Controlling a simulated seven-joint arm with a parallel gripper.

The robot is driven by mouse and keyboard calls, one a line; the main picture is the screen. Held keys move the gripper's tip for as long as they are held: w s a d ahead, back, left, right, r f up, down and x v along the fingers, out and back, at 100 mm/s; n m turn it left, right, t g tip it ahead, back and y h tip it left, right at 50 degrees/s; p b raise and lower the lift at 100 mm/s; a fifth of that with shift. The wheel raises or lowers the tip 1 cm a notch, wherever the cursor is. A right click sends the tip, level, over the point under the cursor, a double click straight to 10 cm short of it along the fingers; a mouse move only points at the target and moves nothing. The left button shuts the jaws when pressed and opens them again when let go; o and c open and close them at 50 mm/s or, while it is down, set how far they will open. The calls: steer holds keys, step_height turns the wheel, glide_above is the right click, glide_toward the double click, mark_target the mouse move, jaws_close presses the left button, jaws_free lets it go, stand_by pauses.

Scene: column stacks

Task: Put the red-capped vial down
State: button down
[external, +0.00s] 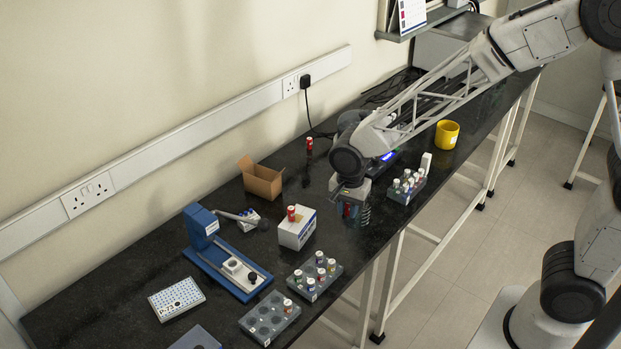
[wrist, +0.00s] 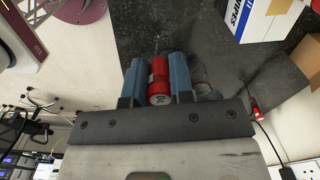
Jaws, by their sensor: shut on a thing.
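My gripper (external: 350,210) is over the dark bench, right of the white wipes box and left of a grey vial rack. It points down. In the wrist view my gripper (wrist: 158,80) has its two blue fingers shut on a red vial (wrist: 159,78), held upright between them. In the external view only a bit of red shows between the fingers. I cannot tell whether the vial touches the bench. Another red-capped vial (external: 291,212) stands on or just behind the wipes box.
The white wipes box (external: 296,234) and an open cardboard box (external: 262,181) are to the left. A grey rack (external: 405,195) with several vials is close on the right. Racks, a blue device (external: 232,272) and a yellow cup (external: 447,134) stand farther away. The bench's front edge is near.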

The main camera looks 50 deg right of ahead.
stand_by(0.4)
glide_above(297, 213)
steer(key=shift+f, duration=0.75)
stand_by(0.4)
steer(key=shift+w+a, duration=0.1)
steer(key=shift+w, duration=0.2)
steer(key=shift+w+f, duration=0.1)
steer(key=shift+f, duration=1.65)
steer(key=shift+f, duration=0.15)
steer(key=c, duration=1)
jaws_free()
step_height(297, 213, up, 12)
